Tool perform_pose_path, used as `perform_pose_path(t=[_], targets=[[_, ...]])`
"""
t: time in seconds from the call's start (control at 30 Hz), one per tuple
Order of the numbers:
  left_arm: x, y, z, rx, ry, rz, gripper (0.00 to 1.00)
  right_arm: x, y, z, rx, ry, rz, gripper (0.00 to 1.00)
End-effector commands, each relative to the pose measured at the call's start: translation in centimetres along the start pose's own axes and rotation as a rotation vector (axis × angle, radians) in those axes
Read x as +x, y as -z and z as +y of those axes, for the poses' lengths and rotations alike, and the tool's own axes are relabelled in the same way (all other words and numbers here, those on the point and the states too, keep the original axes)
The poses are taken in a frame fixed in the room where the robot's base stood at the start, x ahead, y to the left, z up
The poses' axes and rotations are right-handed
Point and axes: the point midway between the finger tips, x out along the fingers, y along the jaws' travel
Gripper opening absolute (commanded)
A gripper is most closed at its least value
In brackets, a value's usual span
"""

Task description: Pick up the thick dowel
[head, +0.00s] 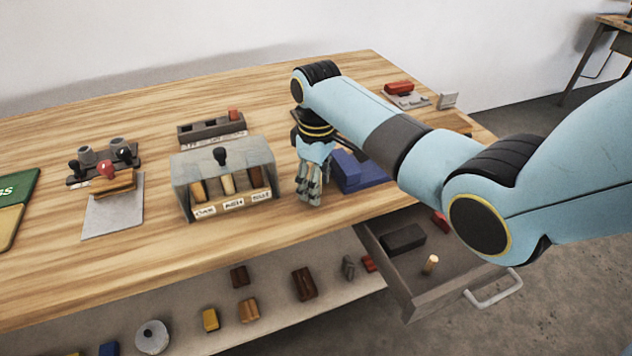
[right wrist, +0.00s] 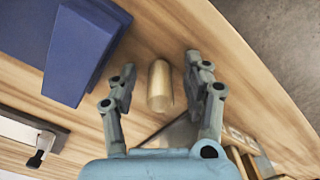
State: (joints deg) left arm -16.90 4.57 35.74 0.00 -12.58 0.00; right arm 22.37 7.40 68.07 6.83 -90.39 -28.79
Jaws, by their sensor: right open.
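A pale wooden dowel (right wrist: 160,87) shows in the right wrist view, on the wooden table between the two fingers of my right gripper (right wrist: 168,80). There is a visible gap on each side, so the fingers are not closed on it. In the head view my right gripper (head: 309,198) points down at the table, between the grey sorting box and a blue block. The dowel there is hidden by the gripper. Another small pale dowel (head: 431,264) stands in the open drawer. I cannot compare the thickness of the two. My left gripper is out of view.
The blue block (head: 358,171) is close beside the right gripper; it also shows in the right wrist view (right wrist: 80,45). The grey box (head: 185,170) with labelled compartments stands on the other side. The open drawer (head: 408,293) juts from the table's front. Table in front of the gripper is clear.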

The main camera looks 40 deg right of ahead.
Motion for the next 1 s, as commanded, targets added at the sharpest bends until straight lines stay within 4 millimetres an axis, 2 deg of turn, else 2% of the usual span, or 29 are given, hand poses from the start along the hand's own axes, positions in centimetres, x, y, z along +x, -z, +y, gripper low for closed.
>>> perform_pose_path(t=[0.07,0.2,0.4,0.77,0.87,1.0], targets=[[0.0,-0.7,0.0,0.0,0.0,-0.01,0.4,0.0,0.0,0.0,0.0,0.0,0.0,0.5],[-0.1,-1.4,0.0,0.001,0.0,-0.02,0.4,0.0,0.0,0.0,0.0,0.0,0.0,0.31],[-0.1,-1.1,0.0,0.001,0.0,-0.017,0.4,-0.1,0.0,0.0,0.0,0.0,0.0,0.06],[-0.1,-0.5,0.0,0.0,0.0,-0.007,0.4,-0.6,0.1,0.0,0.0,-0.001,0.002,0.06],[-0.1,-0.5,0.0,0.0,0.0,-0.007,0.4,-1.6,0.1,0.1,0.0,-0.001,0.002,0.06],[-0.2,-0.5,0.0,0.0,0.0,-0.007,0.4,-4.1,0.1,0.1,0.0,-0.003,0.005,0.06]])
